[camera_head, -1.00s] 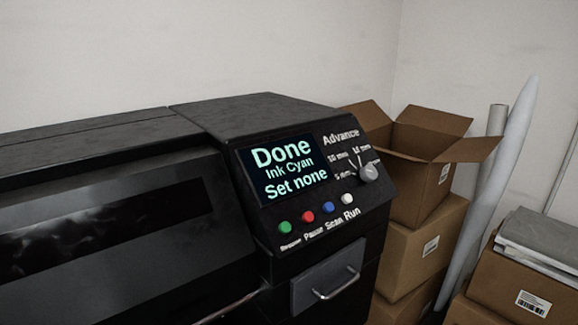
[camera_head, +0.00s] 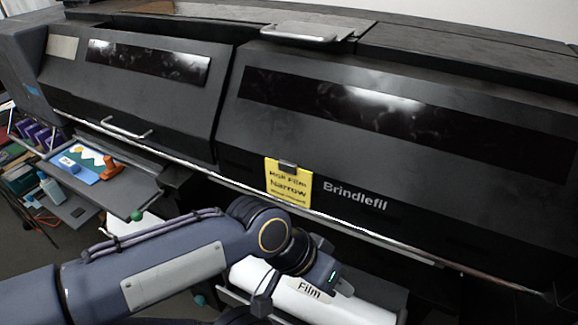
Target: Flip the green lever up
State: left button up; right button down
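A small green ball-shaped knob (camera_head: 137,215), which looks like the end of the green lever, shows at the left below the printer's front, by the edge of a grey shelf. Its shaft is hard to make out. My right gripper is not in view.
Clutter lies at the far left.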

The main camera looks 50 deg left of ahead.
aim_at(136, 216)
jog(key=u, duration=3)
jog(key=i+j, duration=0.2)
jog(key=i+j+u, duration=0.1)
jog(key=j, duration=0.3)
jog(key=i, duration=0.1)
